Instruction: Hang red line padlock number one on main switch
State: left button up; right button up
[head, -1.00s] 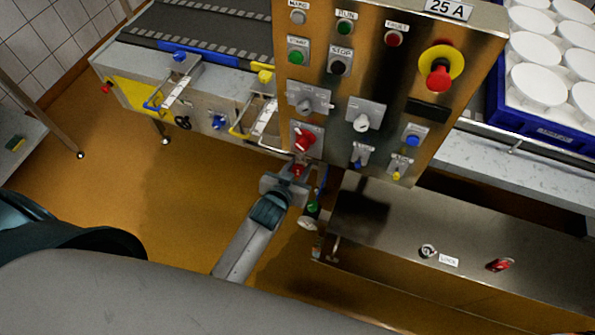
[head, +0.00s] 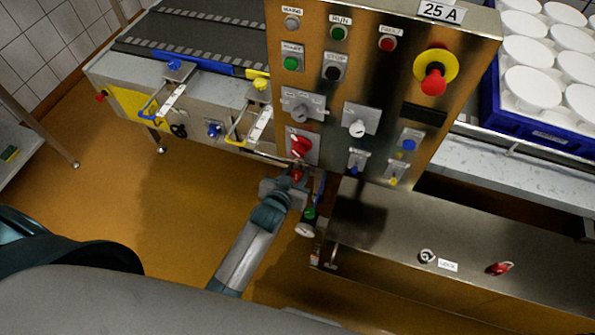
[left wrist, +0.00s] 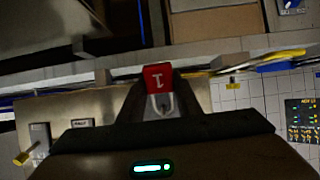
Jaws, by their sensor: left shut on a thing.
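The red padlock (left wrist: 158,77) shows a white number 1, upside down in the left wrist view, with its pale shackle on the side towards the palm. My left gripper (left wrist: 159,98) is shut on it. In the head view the padlock (head: 297,174) is a small red patch at the tip of my left gripper (head: 287,186), just below the main switch (head: 301,146). The main switch is a red rotary handle on a pale plate, low on the left of the steel panel. I cannot tell whether the padlock touches the panel. My right gripper is out of view.
The panel (head: 385,85) carries buttons, other switches and a yellow-red emergency stop (head: 434,70). A steel box (head: 460,225) below holds another red padlock (head: 501,268). A gauge with a green part (head: 308,222) is close right of my left wrist. Open floor lies left.

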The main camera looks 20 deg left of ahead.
pick_arm(q)
jog(key=o, duration=1.3)
jog(key=shift+c, duration=0.2)
jog(key=shift+s, duration=0.15)
jog(key=b+v, duration=0.3)
jog(key=v, duration=1.4)
jog(key=shift+b, duration=0.3)
jog(key=shift+r, duration=0.1)
